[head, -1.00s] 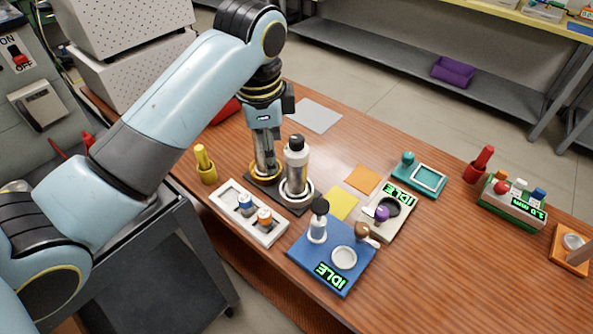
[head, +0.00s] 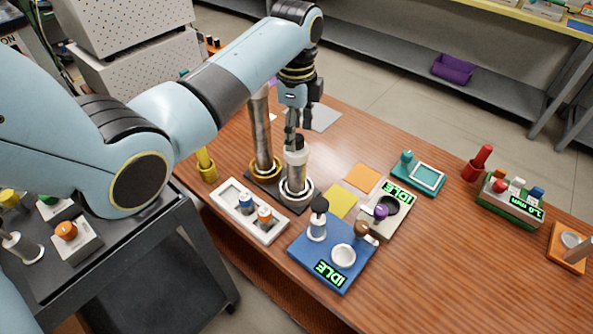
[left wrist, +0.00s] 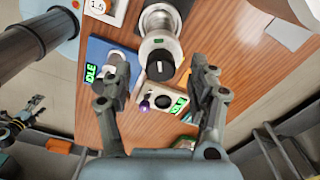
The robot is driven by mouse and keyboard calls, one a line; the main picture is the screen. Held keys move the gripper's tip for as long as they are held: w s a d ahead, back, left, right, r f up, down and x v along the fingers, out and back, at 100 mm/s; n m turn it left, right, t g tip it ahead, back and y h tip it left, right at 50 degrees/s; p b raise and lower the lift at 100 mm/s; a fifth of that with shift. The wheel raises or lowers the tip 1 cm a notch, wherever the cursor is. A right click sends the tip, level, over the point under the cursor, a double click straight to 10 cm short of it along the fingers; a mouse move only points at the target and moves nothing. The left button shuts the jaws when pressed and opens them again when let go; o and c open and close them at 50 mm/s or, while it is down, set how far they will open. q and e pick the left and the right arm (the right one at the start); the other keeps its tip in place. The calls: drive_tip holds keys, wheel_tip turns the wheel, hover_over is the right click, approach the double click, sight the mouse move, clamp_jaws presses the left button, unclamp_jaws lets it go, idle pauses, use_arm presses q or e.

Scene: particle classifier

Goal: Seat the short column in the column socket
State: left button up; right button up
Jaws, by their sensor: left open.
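The short column (head: 296,172) is a silver cylinder with a dark cap. It stands upright inside a white ring (head: 284,192) on a dark base plate; how deep it sits I cannot tell. My left gripper (head: 296,138) is open just above its top, fingers pointing down. In the left wrist view the column's dark cap (left wrist: 160,66) lies beyond the spread fingertips (left wrist: 158,80), with nothing held. What looks like part of my right gripper (left wrist: 20,122) shows small at the left edge of that view; its jaws are unclear.
A taller silver column (head: 262,135) stands in a yellow ring close left of the short one. A white tray (head: 226,206), a blue IDLE plate (head: 310,258) and a beige IDLE device (head: 388,226) stand nearby.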

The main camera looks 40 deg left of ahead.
use_arm(q)
drive_tip(key=shift+f, duration=1.3)
clamp_jaws()
drive_tip(key=shift+w+r, duration=0.1)
